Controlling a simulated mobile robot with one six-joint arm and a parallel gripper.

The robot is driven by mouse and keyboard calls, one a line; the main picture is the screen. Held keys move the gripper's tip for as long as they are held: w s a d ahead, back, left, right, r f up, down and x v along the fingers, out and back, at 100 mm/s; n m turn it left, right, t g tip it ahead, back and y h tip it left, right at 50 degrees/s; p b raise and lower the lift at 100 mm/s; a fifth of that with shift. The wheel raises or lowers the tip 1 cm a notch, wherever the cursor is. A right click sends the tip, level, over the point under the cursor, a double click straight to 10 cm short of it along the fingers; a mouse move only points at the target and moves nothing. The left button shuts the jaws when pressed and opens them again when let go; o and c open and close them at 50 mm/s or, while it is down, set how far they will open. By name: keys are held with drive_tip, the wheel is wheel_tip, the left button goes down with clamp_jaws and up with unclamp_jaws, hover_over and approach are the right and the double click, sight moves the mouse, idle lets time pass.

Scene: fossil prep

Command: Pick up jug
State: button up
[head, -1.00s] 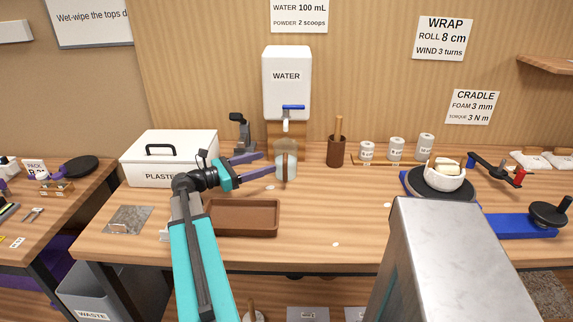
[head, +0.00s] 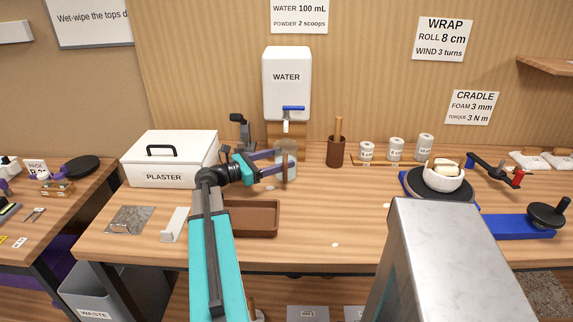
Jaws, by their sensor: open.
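The jug (head: 287,171) is a small, pale, see-through vessel standing on the bench below the tap of the white water tank (head: 286,84). My gripper (head: 285,160) is open, with its purple fingers reaching from the left to the jug. One finger passes in front of the jug and the other lies toward its far side, so the jug appears to be between them. I cannot tell whether either finger touches it. Part of the jug is hidden behind the near finger.
A white plaster box (head: 168,160) stands left of my gripper, and a brown tray (head: 251,218) lies in front. A brown pot (head: 336,151) with a wooden handle stands right of the jug. Several labelled canisters (head: 396,149) stand farther right. The bench front right of the tray is mostly clear.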

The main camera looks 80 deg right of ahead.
sight(292, 155)
drive_tip(key=shift+s+d, duration=0.1)
drive_tip(key=shift+p+x, duration=0.65)
drive_tip(key=shift+x, duration=1.8)
drive_tip(key=c, duration=0.8)
drive_tip(key=shift+r, duration=0.15)
